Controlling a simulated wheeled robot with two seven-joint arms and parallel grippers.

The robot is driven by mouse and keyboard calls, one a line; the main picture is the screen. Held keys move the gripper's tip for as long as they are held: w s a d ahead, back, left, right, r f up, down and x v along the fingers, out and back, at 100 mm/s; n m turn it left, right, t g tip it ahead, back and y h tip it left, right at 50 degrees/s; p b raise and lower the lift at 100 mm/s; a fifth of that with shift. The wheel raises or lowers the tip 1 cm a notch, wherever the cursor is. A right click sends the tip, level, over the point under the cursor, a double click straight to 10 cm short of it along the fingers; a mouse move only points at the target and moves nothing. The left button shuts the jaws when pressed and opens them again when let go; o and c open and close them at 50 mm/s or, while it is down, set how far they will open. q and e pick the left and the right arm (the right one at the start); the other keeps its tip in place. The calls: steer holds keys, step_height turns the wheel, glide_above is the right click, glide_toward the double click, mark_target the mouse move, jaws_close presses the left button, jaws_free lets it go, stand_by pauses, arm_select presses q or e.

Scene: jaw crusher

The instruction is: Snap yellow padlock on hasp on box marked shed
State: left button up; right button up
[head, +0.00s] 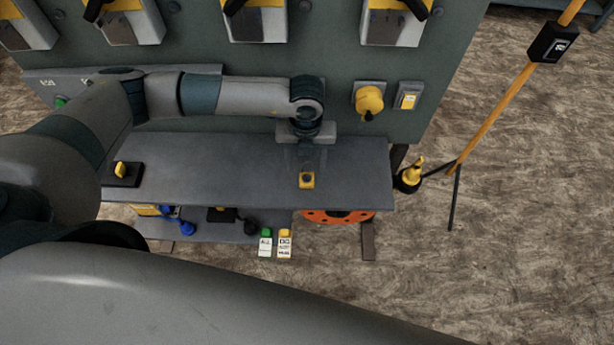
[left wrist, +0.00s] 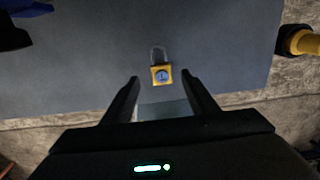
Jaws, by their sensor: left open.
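A yellow padlock (head: 307,180) lies near the front right edge of the grey shelf. The left wrist view shows the padlock (left wrist: 161,76) with a round blue-grey mark on its face. Its grey shackle points away from my gripper. My left gripper (head: 306,160) is open above the shelf, just behind the padlock in the head view. In the left wrist view the padlock lies between and slightly beyond the fingertips, apart from both. My right gripper is not in view. Several grey-and-yellow boxes (head: 259,22) with dark handles line the panel. I cannot read "shed" or make out a hasp.
A yellow knob (head: 369,101) sticks out of the green panel (head: 330,62) right of my left wrist. A black block with a yellow top (head: 122,173) sits on the shelf's left. A yellow pole (head: 495,112) stands right.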

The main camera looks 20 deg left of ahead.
mark_target(307, 176)
arm_select(q)
steer(key=shift+s+d+f+p, duration=0.1)
steer(key=shift+f+p, duration=0.45)
steer(key=shift+p, duration=0.1)
step_height(307, 176, down, 3)
steer(key=shift+p, duration=0.75)
steer(key=shift+f, duration=0.55)
steer(key=c, duration=1.2)
